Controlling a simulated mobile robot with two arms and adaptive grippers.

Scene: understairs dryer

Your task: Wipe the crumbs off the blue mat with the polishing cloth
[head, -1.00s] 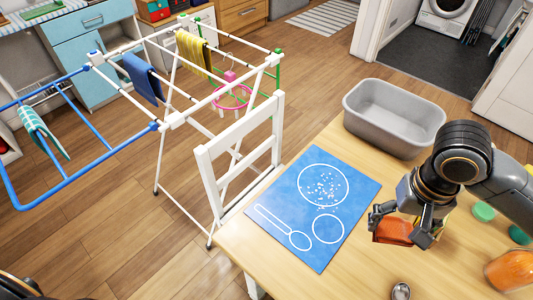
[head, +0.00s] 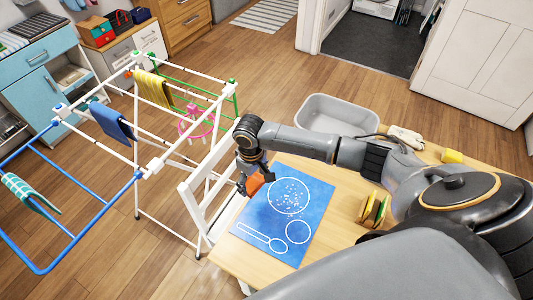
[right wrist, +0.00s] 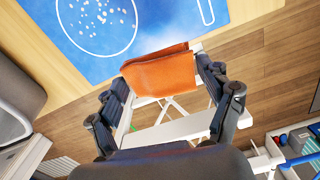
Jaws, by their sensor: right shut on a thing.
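The blue mat (head: 318,196) lies on the wooden table and has white outlines of a plate, a spoon and a smaller circle. Pale crumbs (head: 290,194) are scattered in and around the large circle; they also show in the right wrist view (right wrist: 97,15). My right gripper (head: 253,181) is shut on the orange polishing cloth (right wrist: 158,72), at the mat's left edge beside the white chair. The cloth (head: 255,185) hangs between the fingers and overlaps the mat's edge in view; I cannot tell whether it touches the mat. My left gripper is out of view.
A white chair back (head: 205,185) stands close to the table's left edge, with a drying rack (head: 150,165) beyond it.

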